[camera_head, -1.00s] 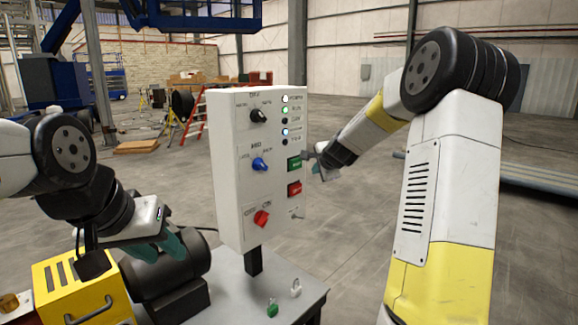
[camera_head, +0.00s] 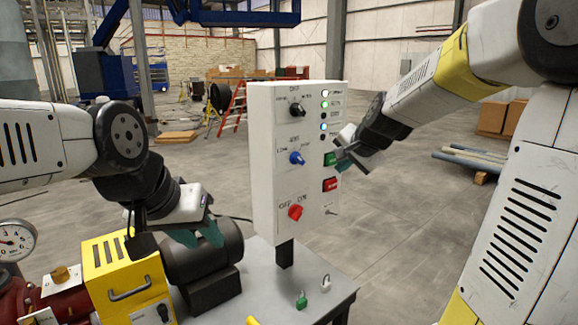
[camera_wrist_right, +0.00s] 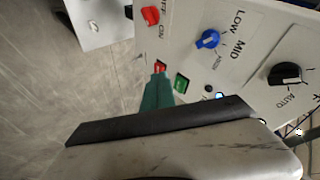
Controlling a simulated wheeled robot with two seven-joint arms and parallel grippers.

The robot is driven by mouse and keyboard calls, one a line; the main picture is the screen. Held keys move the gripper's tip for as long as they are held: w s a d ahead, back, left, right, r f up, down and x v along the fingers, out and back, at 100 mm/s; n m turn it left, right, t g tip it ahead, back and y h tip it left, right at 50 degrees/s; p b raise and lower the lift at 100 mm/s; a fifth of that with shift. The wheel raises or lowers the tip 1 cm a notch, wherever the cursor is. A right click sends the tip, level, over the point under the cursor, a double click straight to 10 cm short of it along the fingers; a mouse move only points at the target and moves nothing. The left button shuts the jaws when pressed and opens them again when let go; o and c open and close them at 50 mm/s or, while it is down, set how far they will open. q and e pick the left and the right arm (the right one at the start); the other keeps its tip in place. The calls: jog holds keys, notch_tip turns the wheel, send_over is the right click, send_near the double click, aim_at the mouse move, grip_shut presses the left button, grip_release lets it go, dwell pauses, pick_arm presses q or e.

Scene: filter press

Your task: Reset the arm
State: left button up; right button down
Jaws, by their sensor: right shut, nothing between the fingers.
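The white control box (camera_head: 268,165) stands on a post on the grey table. Its face has a black knob (camera_head: 297,109), a blue knob (camera_head: 296,158), a red knob (camera_head: 295,212), a green button (camera_head: 330,159) and a red button (camera_head: 330,184). My right gripper (camera_head: 342,156) is close by the green button, partly hidden by its own wrist. In the right wrist view its teal fingers (camera_wrist_right: 158,82) are together and empty, tips over the edge of the red button; contact cannot be told. My left gripper (camera_head: 197,236) has its teal fingers apart and empty, left of the box.
A dark motor (camera_head: 205,265) and a yellow case (camera_head: 125,265) with a handle sit below my left gripper. A gauge (camera_head: 15,240) is at the far left. Floor right of the box is open.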

jog(key=s+a+f+n+g, duration=0.1)
jog(key=s+n, duration=0.8)
jog(key=s, duration=1.8)
jog(key=shift+f+g, duration=0.95)
jog(key=shift+g, duration=0.25)
jog(key=shift+a, duration=0.1)
